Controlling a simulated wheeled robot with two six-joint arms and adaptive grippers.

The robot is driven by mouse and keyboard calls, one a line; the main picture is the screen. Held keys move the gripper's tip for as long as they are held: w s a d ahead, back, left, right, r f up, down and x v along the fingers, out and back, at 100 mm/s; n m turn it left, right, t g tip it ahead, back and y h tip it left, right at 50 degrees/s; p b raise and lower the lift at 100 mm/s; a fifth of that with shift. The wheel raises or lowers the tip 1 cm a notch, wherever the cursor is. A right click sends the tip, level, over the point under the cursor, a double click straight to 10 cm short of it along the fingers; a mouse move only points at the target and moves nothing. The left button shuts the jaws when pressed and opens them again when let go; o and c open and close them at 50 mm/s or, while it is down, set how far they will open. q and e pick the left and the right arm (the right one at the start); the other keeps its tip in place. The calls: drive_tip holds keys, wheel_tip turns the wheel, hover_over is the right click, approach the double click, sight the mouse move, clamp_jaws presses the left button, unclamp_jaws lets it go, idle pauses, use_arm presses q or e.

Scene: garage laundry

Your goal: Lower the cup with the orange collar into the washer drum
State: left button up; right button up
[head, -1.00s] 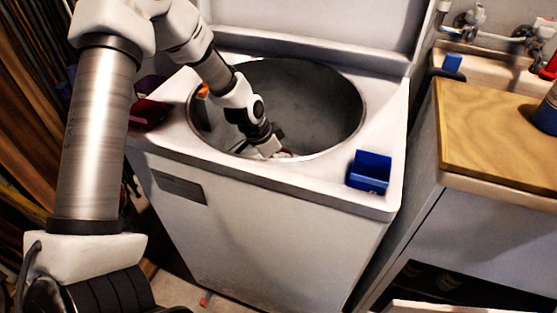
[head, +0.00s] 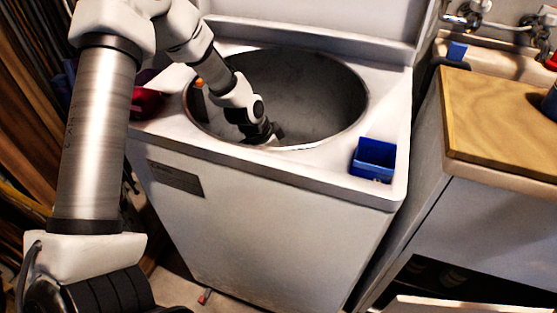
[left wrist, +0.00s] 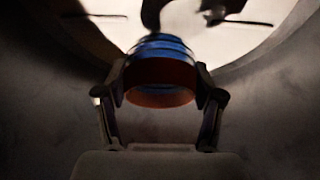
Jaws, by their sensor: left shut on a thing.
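The washer drum (head: 320,98) is a wide, dark grey round opening in the white washer top. My left arm reaches down into it, and my left gripper (head: 262,137) is low near the front rim, its fingertips hidden behind that rim. In the left wrist view, the cup (left wrist: 160,45) is blue with an orange-brown collar (left wrist: 160,97). My left gripper (left wrist: 163,95) is shut on it, with a finger on each side of the collar. Dark drum wall surrounds it. The head view does not show the cup. My right gripper is out of view.
A blue open box (head: 372,172) stands on the washer top's front right corner. A dark red container (head: 146,103) is at the left edge. A wooden counter (head: 500,120) is on the right, with taps behind it. A small orange thing (head: 199,82) shows by the drum's left rim.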

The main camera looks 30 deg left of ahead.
use_arm(q)
drive_tip(key=shift+f+b, duration=2.05)
drive_tip(key=shift+f, duration=0.05)
idle(0.7)
drive_tip(key=o, duration=1.1)
drive_tip(key=shift+r, duration=0.1)
drive_tip(key=v, duration=1.1)
drive_tip(key=shift+s+r, duration=0.15)
drive_tip(key=shift+r, duration=0.2)
